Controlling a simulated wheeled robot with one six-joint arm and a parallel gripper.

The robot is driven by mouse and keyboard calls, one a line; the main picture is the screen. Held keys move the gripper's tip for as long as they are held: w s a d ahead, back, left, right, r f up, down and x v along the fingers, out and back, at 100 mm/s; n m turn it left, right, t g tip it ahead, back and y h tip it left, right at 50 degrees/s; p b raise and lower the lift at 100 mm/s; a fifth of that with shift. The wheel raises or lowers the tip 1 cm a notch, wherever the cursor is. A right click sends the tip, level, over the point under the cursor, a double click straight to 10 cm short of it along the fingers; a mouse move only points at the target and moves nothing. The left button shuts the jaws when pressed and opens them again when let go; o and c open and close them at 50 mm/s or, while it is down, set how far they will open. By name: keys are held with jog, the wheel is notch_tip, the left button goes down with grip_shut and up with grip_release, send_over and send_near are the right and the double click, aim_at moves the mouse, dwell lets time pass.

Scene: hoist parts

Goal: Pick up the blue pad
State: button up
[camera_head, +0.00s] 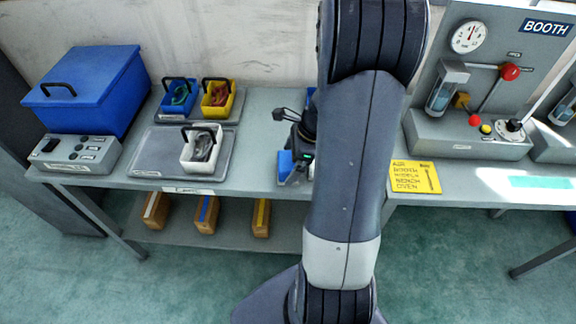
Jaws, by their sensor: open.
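A small blue block (286,164), which looks like the blue pad, sits at the bench's front edge, left of my arm. It stands on a light grey base, and its right part is hidden. My gripper (299,157) is dark and small in the picture, right at the blue block and partly over it. It is open. Its fingertips are hard to make out, and I cannot tell whether they touch the block. My arm hides the bench behind and to the right of it.
A blue lidded box (92,88), a grey switch box (75,154) and a tray (150,158) with a white bin (201,150) stand left. Blue (179,98) and yellow (217,99) bins stand behind. A gauge panel (470,130) and yellow sign (415,177) are right.

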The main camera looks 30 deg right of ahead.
jog(key=shift+x, duration=1)
jog(key=c, duration=1.1)
